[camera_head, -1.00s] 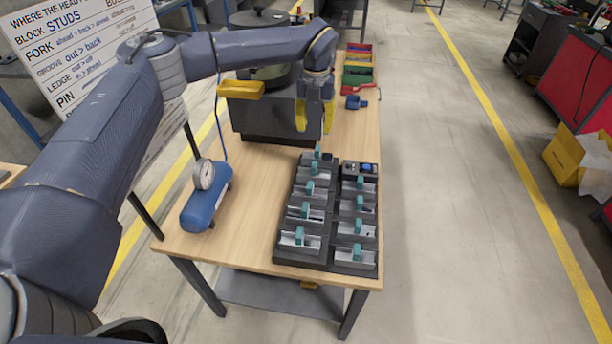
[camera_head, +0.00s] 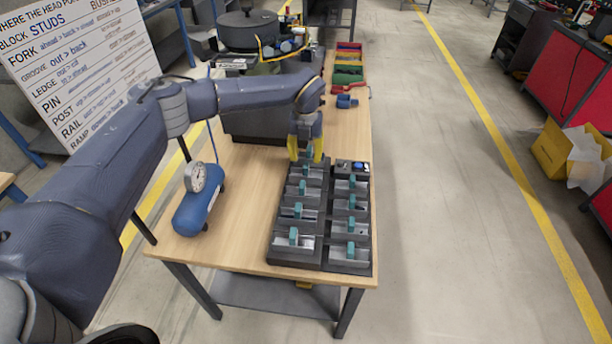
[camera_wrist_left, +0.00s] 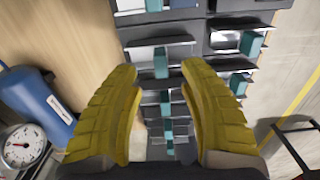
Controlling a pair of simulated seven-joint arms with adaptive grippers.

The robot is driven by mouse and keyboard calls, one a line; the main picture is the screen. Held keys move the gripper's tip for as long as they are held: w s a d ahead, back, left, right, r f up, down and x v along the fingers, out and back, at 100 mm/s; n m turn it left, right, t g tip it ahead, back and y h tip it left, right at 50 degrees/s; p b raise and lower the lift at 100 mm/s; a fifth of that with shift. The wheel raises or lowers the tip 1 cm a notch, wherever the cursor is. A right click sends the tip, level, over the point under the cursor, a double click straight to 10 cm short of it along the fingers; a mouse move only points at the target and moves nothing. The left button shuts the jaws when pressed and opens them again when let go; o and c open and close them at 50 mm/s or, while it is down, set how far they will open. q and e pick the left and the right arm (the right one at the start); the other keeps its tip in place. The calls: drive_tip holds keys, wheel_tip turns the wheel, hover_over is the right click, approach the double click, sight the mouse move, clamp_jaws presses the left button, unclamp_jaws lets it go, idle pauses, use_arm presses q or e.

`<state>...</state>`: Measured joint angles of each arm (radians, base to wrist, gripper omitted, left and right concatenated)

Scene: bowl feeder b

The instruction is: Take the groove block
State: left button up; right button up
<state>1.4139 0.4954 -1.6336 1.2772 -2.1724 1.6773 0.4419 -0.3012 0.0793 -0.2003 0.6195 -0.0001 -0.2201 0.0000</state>
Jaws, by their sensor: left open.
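One teal piece (camera_head: 298,209) stands in the left column, and another (camera_wrist_left: 161,65) shows between my fingers in the left wrist view. I cannot tell which one is the groove block. My left gripper (camera_head: 305,154) is open and points down over the far end of the left column. Its yellow fingers (camera_wrist_left: 160,72) are apart with nothing held between them. They hide part of the rack. My right gripper is not in view.
A dark bowl feeder (camera_head: 248,30) is behind my arm. Coloured bins (camera_head: 348,62) and a blue part (camera_head: 346,101) lie at the far right of the bench (camera_head: 235,245).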

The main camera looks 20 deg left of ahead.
sight(306, 165)
use_arm(q)
drive_tip(key=shift+s+f, duration=0.1)
drive_tip(key=shift+f, duration=2.35)
drive_tip(key=shift+d, duration=0.1)
drive_tip(key=shift+c, duration=0.3)
clamp_jaws()
